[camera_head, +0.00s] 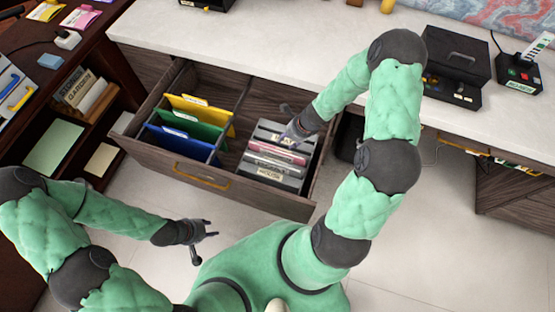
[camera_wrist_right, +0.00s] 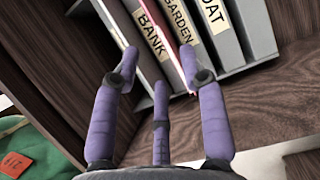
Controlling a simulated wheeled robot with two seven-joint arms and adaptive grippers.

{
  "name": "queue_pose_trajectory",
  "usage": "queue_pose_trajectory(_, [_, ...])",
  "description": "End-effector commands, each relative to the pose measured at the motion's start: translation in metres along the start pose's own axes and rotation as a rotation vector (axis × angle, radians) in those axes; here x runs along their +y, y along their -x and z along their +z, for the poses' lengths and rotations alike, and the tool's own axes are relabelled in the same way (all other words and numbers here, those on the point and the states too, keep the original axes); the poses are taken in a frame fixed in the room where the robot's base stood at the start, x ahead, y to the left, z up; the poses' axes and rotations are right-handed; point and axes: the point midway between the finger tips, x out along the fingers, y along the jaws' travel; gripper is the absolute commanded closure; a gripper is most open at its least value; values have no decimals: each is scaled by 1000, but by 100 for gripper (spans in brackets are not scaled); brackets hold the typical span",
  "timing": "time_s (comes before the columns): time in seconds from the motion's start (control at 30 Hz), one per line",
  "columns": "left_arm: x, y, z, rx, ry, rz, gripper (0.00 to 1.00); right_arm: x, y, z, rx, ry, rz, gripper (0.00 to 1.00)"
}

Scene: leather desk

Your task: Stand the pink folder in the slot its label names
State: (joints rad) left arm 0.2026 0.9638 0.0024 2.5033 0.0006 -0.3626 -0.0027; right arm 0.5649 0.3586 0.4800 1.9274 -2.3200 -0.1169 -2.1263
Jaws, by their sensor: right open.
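The pink folder (camera_head: 277,153) is a thin pink edge in a grey file rack (camera_head: 301,180) at the right of the open drawer. In the right wrist view its pink edge (camera_wrist_right: 175,62) stands between grey spines labelled BANK and GARDEN; I cannot tell which label belongs to it. My right gripper (camera_head: 292,128) is over the rack, and in its wrist view the open fingers (camera_wrist_right: 158,60) are on either side of the pink edge, apparently not closed on it. My left gripper (camera_head: 207,232) is open and empty over the floor in front of the drawer.
Yellow (camera_head: 187,103), green and blue folders stand at the left of the drawer (camera_head: 205,193). A shelf at the left holds labelled files (camera_head: 87,93). A black box (camera_head: 458,57) sits on the white desk top (camera_head: 290,50). The drawer's right wall is close to the rack.

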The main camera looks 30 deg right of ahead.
Motion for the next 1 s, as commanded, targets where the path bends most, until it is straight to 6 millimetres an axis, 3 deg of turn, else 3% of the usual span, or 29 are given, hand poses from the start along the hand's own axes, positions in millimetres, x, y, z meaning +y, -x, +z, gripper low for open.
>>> queue_pose_trajectory(0.13, [0,1,0,0,0,0,60,1,0,0,-2,-114,1,55])
queue_pose_trajectory(0.27, [1,4,0,0,0,0,60,2,-2,1,-5,-411,5,55])
queue_pose_trajectory(1.0, [7,19,1,0,0,0,60,8,-10,-2,-2,-2655,9,55])
